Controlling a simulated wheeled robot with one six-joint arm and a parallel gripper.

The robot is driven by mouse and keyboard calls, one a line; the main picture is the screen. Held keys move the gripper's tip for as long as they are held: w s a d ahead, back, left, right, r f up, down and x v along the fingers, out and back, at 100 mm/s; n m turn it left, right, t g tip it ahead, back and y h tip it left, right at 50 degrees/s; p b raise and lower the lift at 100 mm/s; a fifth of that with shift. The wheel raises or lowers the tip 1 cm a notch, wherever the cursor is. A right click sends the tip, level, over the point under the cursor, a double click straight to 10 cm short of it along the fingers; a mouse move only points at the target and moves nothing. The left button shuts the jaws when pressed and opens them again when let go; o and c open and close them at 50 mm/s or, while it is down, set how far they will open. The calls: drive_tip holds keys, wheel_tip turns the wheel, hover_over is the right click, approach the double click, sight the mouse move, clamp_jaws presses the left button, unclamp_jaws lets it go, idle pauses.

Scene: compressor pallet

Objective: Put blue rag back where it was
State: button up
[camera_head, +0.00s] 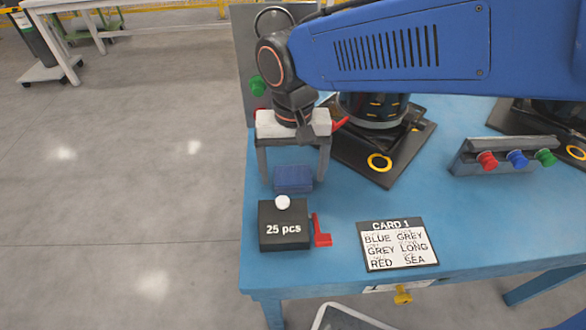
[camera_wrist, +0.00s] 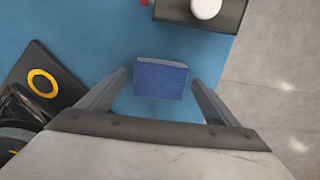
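The blue rag (camera_head: 293,180) is a small folded block lying on the blue table, just behind the black "25 pcs" box. It also shows in the wrist view (camera_wrist: 161,79), centred between the two fingers. My gripper (camera_head: 294,172) points down over the rag, with a finger on either side. In the wrist view my gripper (camera_wrist: 159,78) is open, with gaps between the rag and both fingers. Whether the fingertips are down at rag height I cannot tell.
The "25 pcs" box (camera_head: 284,227) with a white knob stands in front, a red bracket (camera_head: 321,231) beside it. A card (camera_head: 397,246) lies to the right. A black base plate (camera_head: 385,155) is close right of my gripper; a rack with coloured knobs (camera_head: 515,158) stands farther right.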

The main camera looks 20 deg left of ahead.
sight(295, 175)
wheel_tip(295, 175, up, 12)
idle(0.6)
drive_tip(key=shift+r, duration=0.1)
drive_tip(key=w+d+f+m+t+y, duration=0.1)
drive_tip(key=w+d, duration=0.3)
drive_tip(key=d, duration=0.9)
drive_tip(key=w+d+m+t, duration=0.15)
drive_tip(key=w+d, duration=0.35)
drive_tip(key=d, duration=0.8)
drive_tip(key=s+d+f+m, duration=0.1)
drive_tip(key=s+d+f, duration=0.2)
drive_tip(key=d, duration=0.4)
drive_tip(key=s+d+f+m+t, duration=0.1)
drive_tip(key=s+d+f, duration=0.2)
drive_tip(key=d, duration=0.4)
drive_tip(key=s+d+f+m+t+h, duration=0.1)
drive_tip(key=s+d+f, duration=0.1)
drive_tip(key=d, duration=0.6)
drive_tip(key=shift+s+f, duration=0.4)
drive_tip(key=shift+f, duration=0.5)
